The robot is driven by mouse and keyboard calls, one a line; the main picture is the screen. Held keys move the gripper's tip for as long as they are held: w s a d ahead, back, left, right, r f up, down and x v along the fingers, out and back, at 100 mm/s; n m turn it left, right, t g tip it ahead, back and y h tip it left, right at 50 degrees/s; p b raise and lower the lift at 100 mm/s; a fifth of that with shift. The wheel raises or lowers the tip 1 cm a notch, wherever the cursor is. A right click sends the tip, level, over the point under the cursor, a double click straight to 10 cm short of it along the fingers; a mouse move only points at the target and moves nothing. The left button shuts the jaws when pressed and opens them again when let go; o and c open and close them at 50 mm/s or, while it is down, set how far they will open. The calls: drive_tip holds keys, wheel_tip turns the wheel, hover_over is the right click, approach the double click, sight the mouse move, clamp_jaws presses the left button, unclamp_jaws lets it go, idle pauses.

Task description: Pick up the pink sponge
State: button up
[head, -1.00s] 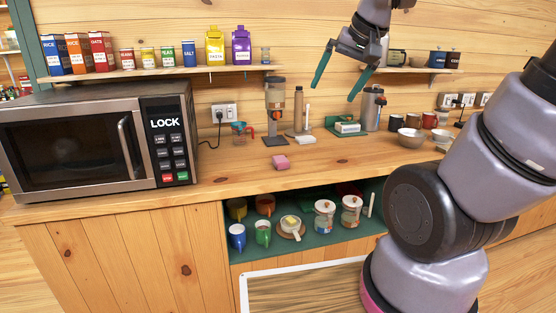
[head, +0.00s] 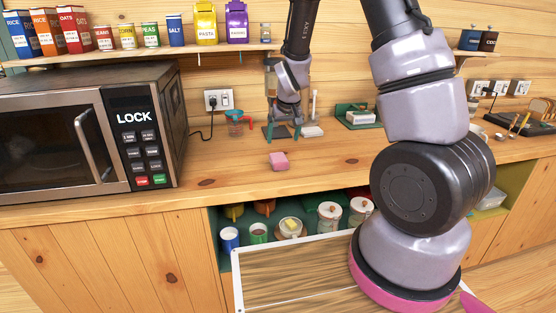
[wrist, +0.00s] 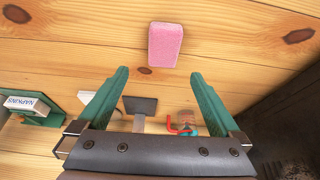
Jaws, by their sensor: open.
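The pink sponge (head: 279,160) lies on the wooden counter (head: 335,160), right of the microwave. My gripper (head: 282,138) points downward behind and above the sponge in the head view. Its green fingers (wrist: 157,75) are spread apart with nothing between their tips. The sponge is fully visible and not touched.
The microwave (head: 90,130) stands at the left. A measuring cup (head: 236,122) is behind the sponge to the left. A napkin holder (head: 358,115) is to the right. A shelf (head: 150,52) with boxes and cans hangs above. Mugs and jars fill the cubby below.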

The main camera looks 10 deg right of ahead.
sight(279, 157)
drive_tip(key=x, duration=0.4)
drive_tip(key=shift+f, duration=0.15)
drive_tip(key=x, duration=0.5)
drive_tip(key=shift+s+a+f, duration=0.2)
drive_tip(key=shift+a, duration=0.15)
drive_tip(key=c, duration=1.3)
wheel_tip(279, 157, up, 10)
